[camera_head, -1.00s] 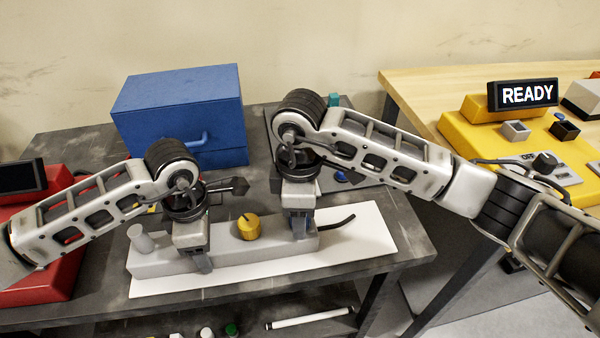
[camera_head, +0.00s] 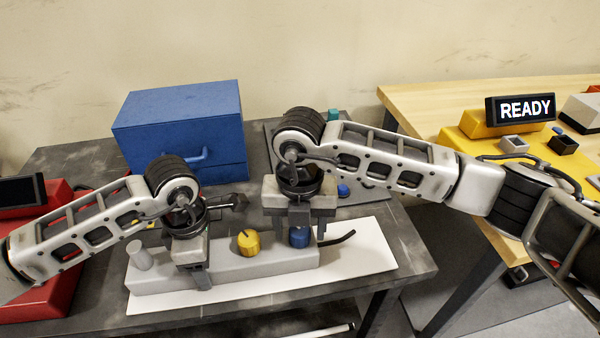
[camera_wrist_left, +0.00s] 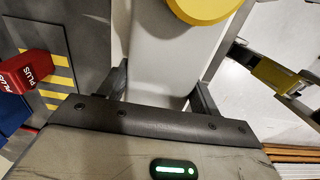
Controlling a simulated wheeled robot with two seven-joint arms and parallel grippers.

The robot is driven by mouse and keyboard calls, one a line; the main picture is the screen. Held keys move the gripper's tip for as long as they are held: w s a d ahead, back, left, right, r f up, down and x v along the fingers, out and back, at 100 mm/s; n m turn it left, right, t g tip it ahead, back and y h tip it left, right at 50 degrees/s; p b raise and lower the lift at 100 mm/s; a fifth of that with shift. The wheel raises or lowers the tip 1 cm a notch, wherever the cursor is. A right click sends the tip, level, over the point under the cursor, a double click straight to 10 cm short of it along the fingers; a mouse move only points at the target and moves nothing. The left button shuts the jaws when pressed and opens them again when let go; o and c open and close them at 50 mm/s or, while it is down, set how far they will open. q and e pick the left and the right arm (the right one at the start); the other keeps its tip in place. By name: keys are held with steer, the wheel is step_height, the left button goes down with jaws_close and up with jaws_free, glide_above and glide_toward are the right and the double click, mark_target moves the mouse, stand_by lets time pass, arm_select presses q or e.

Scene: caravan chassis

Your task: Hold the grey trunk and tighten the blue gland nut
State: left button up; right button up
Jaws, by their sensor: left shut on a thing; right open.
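The grey trunk (camera_head: 280,262) lies on a white sheet on the dark table, with a yellow cap (camera_head: 249,243) on top. My left gripper (camera_head: 200,275) is shut on it left of the cap. The left wrist view shows the fingers (camera_wrist_left: 161,88) on both sides of the trunk (camera_wrist_left: 165,55). The blue gland nut (camera_head: 299,237) is at the trunk's right end, by a black cable (camera_head: 338,238). My right gripper (camera_head: 299,222) is open directly above the nut, its fingers to the left and right of it. Whether they touch it cannot be seen.
A blue box (camera_head: 185,140) stands behind the trunk. A red unit (camera_head: 45,275) is at the left. A yellow station (camera_head: 480,150) with a READY display (camera_head: 526,106) stands on the wooden table at the right. The white sheet (camera_head: 370,250) is clear at its right end.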

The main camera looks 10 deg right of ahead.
mark_target(300, 229)
steer(key=n, duration=1)
steer(key=shift+r, duration=0.1)
step_height(300, 229, up, 12)
arm_select(q)
steer(key=o, duration=1.3)
steer(key=shift+r, duration=0.1)
step_height(300, 229, up, 12)
steer(key=shift+f, duration=0.1)
